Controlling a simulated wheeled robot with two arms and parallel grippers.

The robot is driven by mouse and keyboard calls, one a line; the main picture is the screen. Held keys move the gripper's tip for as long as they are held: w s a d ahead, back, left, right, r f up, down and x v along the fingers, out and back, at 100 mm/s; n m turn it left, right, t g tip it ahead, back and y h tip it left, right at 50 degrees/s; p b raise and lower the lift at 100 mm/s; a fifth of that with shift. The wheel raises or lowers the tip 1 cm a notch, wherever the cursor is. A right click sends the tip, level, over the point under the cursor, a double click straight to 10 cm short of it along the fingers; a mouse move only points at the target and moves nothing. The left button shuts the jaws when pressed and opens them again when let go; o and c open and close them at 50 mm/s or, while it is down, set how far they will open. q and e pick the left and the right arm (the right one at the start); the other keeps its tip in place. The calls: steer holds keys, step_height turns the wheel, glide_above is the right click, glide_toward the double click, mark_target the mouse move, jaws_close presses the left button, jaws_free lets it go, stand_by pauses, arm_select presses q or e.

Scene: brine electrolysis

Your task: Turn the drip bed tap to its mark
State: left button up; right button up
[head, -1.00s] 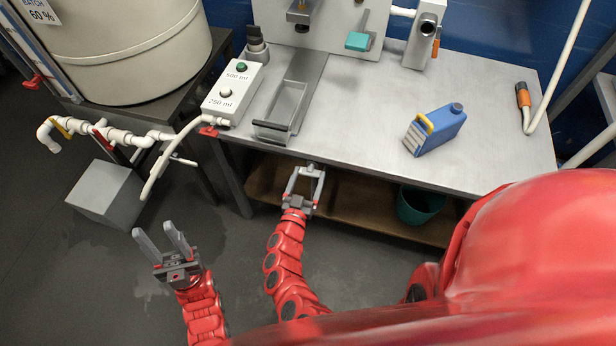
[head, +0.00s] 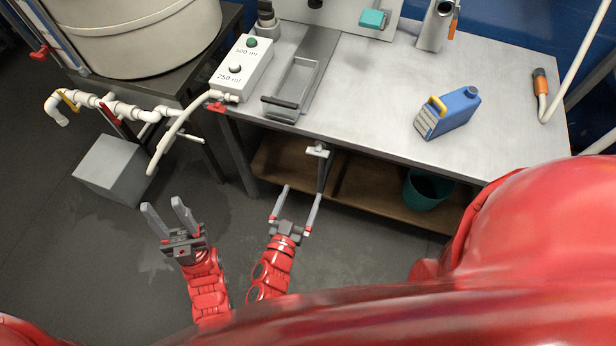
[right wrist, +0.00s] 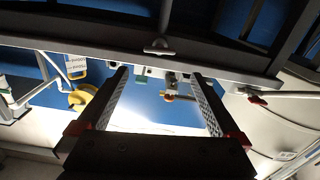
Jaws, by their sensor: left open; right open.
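No label shows which tap is the drip bed tap. A small pale T-shaped handle (head: 318,150) sits at the bench's front edge; it also shows in the right wrist view (right wrist: 158,47), beyond the fingertips. My right gripper (head: 301,190) is open and empty, apart from this handle and pointing toward it; in its wrist view the open fingers (right wrist: 160,73) frame the bench underside. My left gripper (head: 163,204) is open and empty over the floor, left of the right one. The tank pipe (head: 120,112) carries a yellow lever (head: 69,99) and a red lever (head: 109,112).
The bench (head: 375,95) holds a control box (head: 242,68), a tray (head: 294,88) and a blue jug (head: 452,112). A red tap (head: 216,107) is at the bench corner. A grey block (head: 112,168) stands below the pipe; a green bin (head: 428,188) is under the bench.

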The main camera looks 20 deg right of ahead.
steer(key=v, duration=0.4)
stand_by(0.5)
